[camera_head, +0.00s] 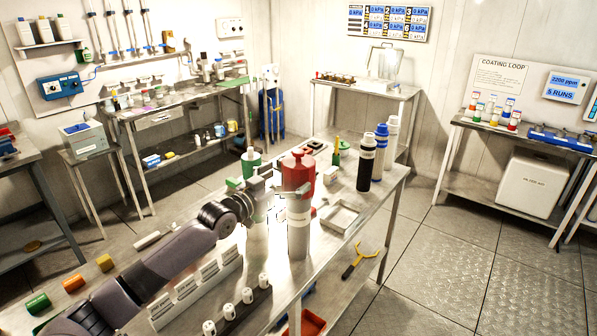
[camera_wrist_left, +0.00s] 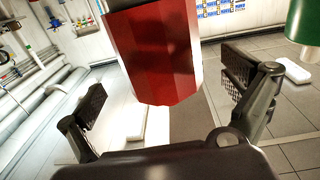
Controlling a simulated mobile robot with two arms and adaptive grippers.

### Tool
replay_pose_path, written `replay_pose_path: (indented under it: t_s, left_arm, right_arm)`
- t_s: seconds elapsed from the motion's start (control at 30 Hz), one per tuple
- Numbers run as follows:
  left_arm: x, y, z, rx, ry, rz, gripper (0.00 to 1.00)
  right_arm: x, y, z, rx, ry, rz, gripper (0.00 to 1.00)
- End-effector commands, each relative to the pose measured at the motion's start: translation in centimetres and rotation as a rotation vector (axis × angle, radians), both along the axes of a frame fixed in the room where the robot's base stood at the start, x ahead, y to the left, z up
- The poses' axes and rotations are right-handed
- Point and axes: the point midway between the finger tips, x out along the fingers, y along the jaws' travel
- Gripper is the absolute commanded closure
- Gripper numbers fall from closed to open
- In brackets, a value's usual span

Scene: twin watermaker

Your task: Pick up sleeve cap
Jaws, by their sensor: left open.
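A red cap (camera_head: 297,172) with a small knob on top sits on a tall grey-white cylinder (camera_head: 299,228) on the middle table. I take it for the sleeve cap, though a green cap (camera_head: 251,160) stands on another cylinder just to its left. My left gripper (camera_head: 272,190) is beside the red cap at about its height, partly in front of the cylinders. In the left wrist view the red faceted body (camera_wrist_left: 155,50) hangs between the two spread fingers (camera_wrist_left: 172,102), with gaps on both sides. A green object (camera_wrist_left: 304,22) shows at the upper right there.
A shallow open tray (camera_head: 343,217) lies right of the cylinder. Black, blue and white capped bottles (camera_head: 366,162) stand behind it. A rack of small white vials (camera_head: 247,296) is at the table's near end. The floor (camera_head: 460,270) to the right is clear.

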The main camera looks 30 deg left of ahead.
Motion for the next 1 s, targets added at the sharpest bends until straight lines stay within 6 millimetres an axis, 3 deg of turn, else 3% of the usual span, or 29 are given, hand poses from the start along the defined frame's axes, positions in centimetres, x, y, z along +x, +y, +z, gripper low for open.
replay_pose_path:
  t_s: [0.3,0.67,1.0]
  left_arm:
    - [3.9,-0.2,0.3,-0.001,-0.003,0.001,0.02]
    - [4.8,-0.4,0.1,0.0,-0.001,0.0,0.02]
    - [4.7,-0.4,0.1,0.0,-0.001,0.0,0.22]
  right_arm:
    - [-0.5,0.0,1.5,-0.001,0.007,0.0,0.6]
    - [-0.1,0.0,1.6,0.0,0.002,-0.001,0.6]
    - [-0.1,0.0,1.6,0.0,0.001,-0.001,0.6]
